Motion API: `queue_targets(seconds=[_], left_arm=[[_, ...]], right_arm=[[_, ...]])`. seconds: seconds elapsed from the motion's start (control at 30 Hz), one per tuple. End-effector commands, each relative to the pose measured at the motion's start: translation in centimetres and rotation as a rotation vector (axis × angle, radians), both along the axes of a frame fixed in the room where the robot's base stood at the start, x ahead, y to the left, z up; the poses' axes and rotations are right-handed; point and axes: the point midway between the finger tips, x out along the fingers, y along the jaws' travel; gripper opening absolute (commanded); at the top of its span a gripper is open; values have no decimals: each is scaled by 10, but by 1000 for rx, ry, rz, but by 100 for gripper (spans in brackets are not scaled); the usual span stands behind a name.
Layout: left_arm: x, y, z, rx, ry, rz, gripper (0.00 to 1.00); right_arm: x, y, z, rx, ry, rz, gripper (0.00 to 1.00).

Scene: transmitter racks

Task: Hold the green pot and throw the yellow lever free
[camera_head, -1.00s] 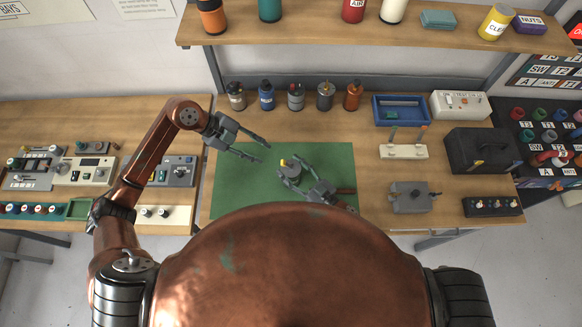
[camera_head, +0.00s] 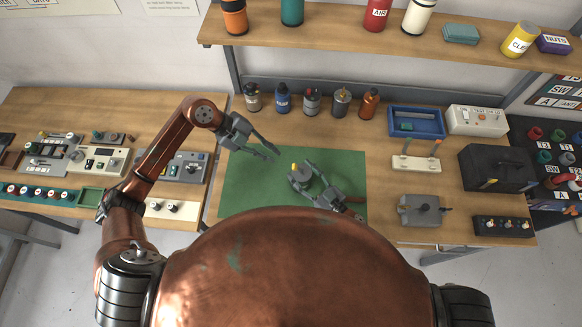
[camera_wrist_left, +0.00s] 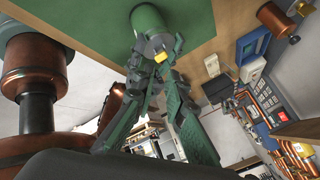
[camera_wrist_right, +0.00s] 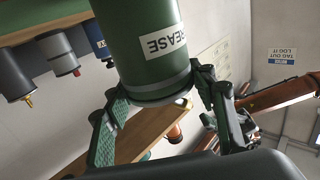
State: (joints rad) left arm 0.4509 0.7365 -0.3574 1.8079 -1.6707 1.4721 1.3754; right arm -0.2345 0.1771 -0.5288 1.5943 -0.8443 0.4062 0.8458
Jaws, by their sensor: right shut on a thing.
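The green pot (camera_wrist_right: 152,45) fills the top of the right wrist view, with a white GREASE label. In the head view the pot (camera_head: 303,174) shows mainly its grey lid, over the green mat. The yellow lever (camera_head: 294,166) sits at the lid's edge; it also shows in the left wrist view (camera_wrist_left: 160,57), on the pot's near end. My right gripper (camera_head: 304,179) is shut around the pot, one finger on each side. My left gripper (camera_head: 276,155) is open and empty, up and left of the pot, its fingers pointing towards the lever. Whether the pot touches the mat I cannot tell.
The green mat (camera_head: 245,190) is clear around the pot. Several bottles (camera_head: 311,101) stand in a row behind it. A blue tray (camera_head: 416,122), a grey box (camera_head: 420,210) and a dark case (camera_head: 497,168) stand to the right. A shelf (camera_head: 330,43) runs above.

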Motion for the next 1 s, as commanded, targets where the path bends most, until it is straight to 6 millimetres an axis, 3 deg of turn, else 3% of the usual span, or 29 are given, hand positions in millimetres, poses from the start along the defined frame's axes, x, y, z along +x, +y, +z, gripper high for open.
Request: queue_targets(seconds=[0.13,1.0], left_arm=[[-1,7,-6,-24,-132,-167,0],[-1,51,-40,-159,-1220,-1206,0]], right_arm=[[0,-1,-1,-1,1,-1,14],[0,-1,-1,-1,1,-2,14]])
